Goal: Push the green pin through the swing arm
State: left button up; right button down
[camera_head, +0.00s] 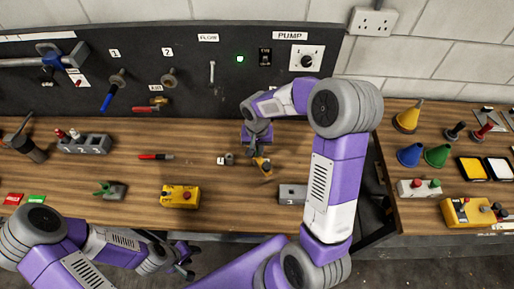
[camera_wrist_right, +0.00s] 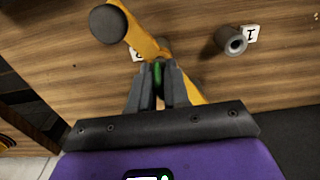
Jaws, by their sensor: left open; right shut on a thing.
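The yellow swing arm (camera_head: 263,167) lies on the bench below my right gripper, and in the wrist view it shows as a yellow bar (camera_wrist_right: 143,36) with a dark round end. My right gripper (camera_head: 257,152) is shut on the green pin (camera_wrist_right: 157,72), which shows as a small green strip between the fingers in the wrist view. The pin is upright or nearly so over the bar; how deep it sits is hidden by the fingers. My left gripper (camera_head: 186,262) is open and empty, in front of the bench's near edge.
A grey ring-shaped piece (camera_wrist_right: 231,40) stands beside label 1 near the swing arm.

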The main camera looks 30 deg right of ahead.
jog(key=shift+f, duration=0.3)
jog(key=c, duration=0.7)
grip_release()
jog(key=shift+r, duration=0.1)
jog(key=shift+r+p, duration=2.25)
jog(key=shift+r, duration=1.2)
